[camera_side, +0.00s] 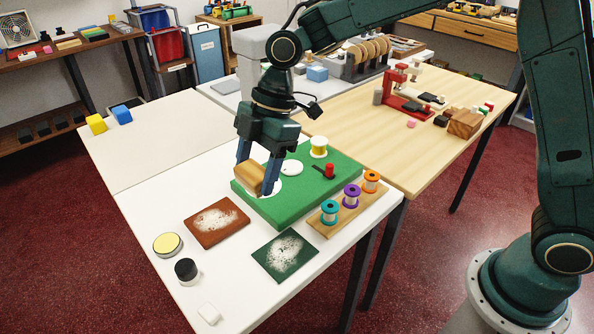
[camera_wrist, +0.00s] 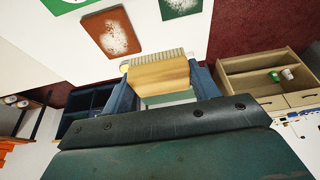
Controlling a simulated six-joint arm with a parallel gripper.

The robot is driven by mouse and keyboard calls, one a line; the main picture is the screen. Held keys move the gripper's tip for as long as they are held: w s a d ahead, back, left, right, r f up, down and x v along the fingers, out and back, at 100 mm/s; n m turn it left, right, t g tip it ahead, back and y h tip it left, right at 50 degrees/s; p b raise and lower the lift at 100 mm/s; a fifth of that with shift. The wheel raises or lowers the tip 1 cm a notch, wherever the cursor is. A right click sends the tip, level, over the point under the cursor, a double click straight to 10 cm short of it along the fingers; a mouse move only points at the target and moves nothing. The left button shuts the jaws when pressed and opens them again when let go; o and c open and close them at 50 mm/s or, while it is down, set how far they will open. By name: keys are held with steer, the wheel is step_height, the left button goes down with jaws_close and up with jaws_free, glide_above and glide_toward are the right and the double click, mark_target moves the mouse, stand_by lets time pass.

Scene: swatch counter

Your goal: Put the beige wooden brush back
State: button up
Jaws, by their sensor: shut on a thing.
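My gripper (camera_side: 257,178) is shut on the beige wooden brush (camera_side: 249,177), held between its two blue-grey fingers. In the wrist view the brush (camera_wrist: 158,74) lies across between the fingers of my gripper (camera_wrist: 161,84), its pale bristles toward the top of the picture. In the side view the brush is at the left end of the green board (camera_side: 262,209), over or beside a white round spot partly hidden by the gripper. I cannot tell whether the brush touches the board.
The board also carries a white disc (camera_side: 291,168), a yellow spool (camera_side: 319,147) and a red peg (camera_side: 329,171). A wooden rack (camera_side: 327,228) with three spools stands at its right. Powdery brown (camera_side: 216,221) and green (camera_side: 285,255) swatches lie in front. The left white table is mostly clear.

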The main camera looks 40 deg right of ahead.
step_height(320, 180, up, 4)
glide_above(236, 288)
steer(key=d, duration=0.1)
steer(key=f, duration=1.6)
steer(key=shift+d, duration=0.25)
steer(key=shift+f, duration=2.1)
steer(key=shift+f, duration=0.15)
steer(key=o, duration=0.9)
steer(key=shift+o, duration=0.2)
